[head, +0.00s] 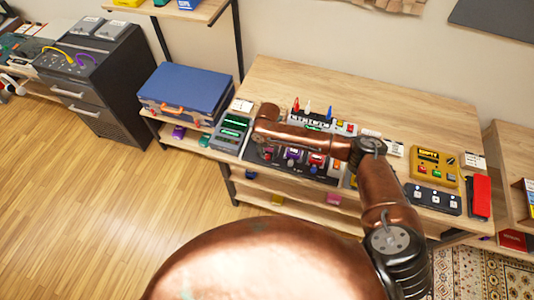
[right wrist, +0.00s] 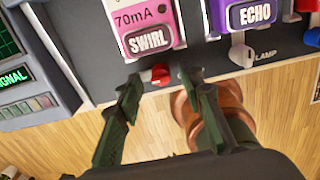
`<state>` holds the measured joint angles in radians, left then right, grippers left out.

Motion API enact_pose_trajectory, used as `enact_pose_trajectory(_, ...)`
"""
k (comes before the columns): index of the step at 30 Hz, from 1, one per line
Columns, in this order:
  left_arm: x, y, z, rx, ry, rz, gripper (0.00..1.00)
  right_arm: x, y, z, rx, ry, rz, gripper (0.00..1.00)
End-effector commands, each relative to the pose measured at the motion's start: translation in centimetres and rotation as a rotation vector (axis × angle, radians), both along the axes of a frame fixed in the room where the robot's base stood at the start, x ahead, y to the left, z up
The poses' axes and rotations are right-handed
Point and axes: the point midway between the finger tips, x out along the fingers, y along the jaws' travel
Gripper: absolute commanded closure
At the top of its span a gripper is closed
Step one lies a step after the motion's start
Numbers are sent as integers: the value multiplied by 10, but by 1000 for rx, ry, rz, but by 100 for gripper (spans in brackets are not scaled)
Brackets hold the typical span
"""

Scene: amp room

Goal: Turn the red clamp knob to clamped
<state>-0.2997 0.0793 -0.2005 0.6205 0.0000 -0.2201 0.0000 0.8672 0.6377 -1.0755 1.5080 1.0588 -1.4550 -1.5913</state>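The red clamp knob (right wrist: 160,75) shows in the right wrist view as a small red knob on the front edge of the dark pedalboard (right wrist: 100,70), below the pink SWIRL pedal (right wrist: 150,22). My right gripper (right wrist: 162,84) is open, with one dark finger to the left of the knob and one to the right. The fingertips are close to the knob with gaps on both sides, and I cannot tell whether they reach around it. In the head view my right arm hides the gripper and this part of the board. My left gripper is not in view.
A green-screened device (head: 231,131) stands left of the board on the wooden bench (head: 290,80). A blue case (head: 187,88) is further left. The floor in front is clear.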

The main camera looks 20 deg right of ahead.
Motion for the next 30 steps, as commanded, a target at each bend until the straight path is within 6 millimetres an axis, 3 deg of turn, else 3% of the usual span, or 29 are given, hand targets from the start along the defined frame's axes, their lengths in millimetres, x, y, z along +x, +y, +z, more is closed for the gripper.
enact_pose_trajectory(9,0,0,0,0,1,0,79,0,0,-3,-1,-1,0,65)
enact_pose_trajectory(24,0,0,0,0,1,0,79,0,0,-3,0,-1,0,99)
enact_pose_trajectory(30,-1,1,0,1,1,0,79,0,3,-2,1,-2,0,100)
